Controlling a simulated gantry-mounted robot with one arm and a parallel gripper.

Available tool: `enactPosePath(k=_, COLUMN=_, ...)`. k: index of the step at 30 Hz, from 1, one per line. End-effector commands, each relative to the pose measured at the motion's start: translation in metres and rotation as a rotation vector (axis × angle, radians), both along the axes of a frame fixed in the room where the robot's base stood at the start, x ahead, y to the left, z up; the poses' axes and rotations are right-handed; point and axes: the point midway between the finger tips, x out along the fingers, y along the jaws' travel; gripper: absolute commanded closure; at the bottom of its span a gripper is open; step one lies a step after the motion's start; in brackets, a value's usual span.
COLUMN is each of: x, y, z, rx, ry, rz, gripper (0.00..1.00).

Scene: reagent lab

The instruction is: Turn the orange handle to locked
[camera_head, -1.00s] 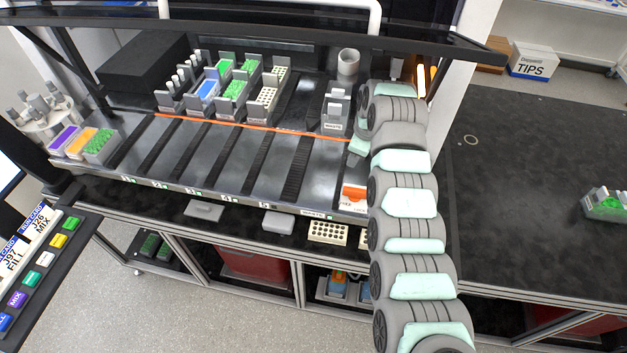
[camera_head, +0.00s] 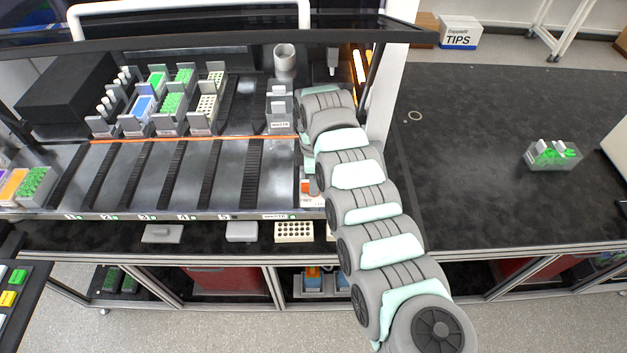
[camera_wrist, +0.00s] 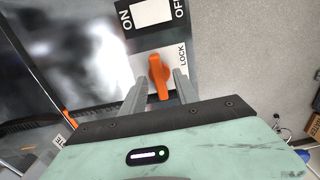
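The orange handle (camera_wrist: 159,77) is on a panel with a white plate (camera_wrist: 155,50) in the wrist view. Black "ON", "OFF" and "LOCK" labels show around it. The handle is elongated and runs roughly up and down in the picture, tilted slightly; "LOCK" is to its right. My gripper (camera_wrist: 161,79) is open, with one finger on each side of the handle. A gap shows on both sides, so it does not grip the handle; depth is hard to judge. In the head view my arm hides the gripper, and an orange patch (camera_head: 305,187) shows beside the arm.
In the head view, racks with green and blue tubes (camera_head: 172,103) stand on the slotted deck left of my arm. A grey cup (camera_head: 285,61) stands behind. The dark bench (camera_head: 480,130) at right is mostly clear, with one green-tube rack (camera_head: 553,157).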

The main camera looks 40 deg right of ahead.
Motion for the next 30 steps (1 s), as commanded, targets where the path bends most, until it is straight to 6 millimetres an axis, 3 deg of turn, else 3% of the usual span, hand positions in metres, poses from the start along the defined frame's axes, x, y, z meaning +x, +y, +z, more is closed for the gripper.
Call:
enactPosePath(k=12, x=0.0009, y=-0.0006, z=-0.0097, rx=-0.002, ry=-0.004, rz=0.000, gripper=0.64)
enactPosePath(k=25, x=0.0007, y=-0.0005, z=-0.0097, rx=-0.002, ry=-0.004, rz=0.000, gripper=0.98)
enactPosePath(k=30, x=0.0007, y=-0.0005, z=-0.0098, rx=-0.001, ry=-0.003, rz=0.000, gripper=1.00)
